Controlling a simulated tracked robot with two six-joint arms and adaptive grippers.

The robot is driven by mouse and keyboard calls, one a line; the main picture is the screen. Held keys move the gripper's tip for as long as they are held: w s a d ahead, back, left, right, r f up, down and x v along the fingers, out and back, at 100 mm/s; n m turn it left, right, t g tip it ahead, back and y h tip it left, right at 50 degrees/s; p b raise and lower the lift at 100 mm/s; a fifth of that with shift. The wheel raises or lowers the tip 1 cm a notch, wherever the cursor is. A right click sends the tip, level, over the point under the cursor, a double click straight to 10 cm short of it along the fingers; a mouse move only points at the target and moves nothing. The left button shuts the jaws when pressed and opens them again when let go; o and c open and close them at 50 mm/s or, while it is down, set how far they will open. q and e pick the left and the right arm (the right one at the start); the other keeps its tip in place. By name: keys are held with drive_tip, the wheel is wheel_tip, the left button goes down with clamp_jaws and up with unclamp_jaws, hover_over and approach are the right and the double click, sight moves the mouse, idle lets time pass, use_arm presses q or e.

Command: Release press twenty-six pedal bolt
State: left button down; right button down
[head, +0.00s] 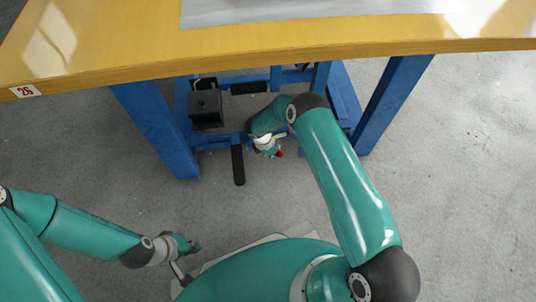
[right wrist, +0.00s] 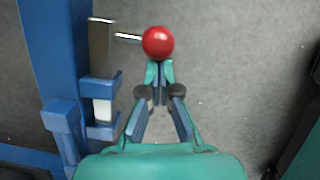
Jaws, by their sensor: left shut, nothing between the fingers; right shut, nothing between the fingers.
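The pedal bolt (right wrist: 101,48) is a bright metal bar in blue brackets in the right wrist view. A thin side rod (right wrist: 128,37) joins it to a red ball knob (right wrist: 158,43). In the head view the red knob (head: 280,153) is small, under the bench, partly hidden by my gripper. My right gripper (right wrist: 160,74) is shut and empty, its tips just below the ball in the picture; I cannot tell if they touch it. It also shows under the bench in the head view (head: 270,149). My left gripper (head: 190,247) is shut and empty, low at the left, away from the bench.
The wooden bench top (head: 120,50) with a 26 label (head: 25,91) overhangs the work area. Blue legs (head: 160,130) stand on both sides. A black box (head: 206,108) and a black bar (head: 238,165) sit left of my right gripper. The floor in front is clear.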

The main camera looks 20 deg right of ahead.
drive_tip(key=shift+d, duration=0.3)
drive_tip(key=v, duration=0.7)
drive_tip(key=shift+a+r, duration=0.2)
drive_tip(key=shift+a, duration=0.15)
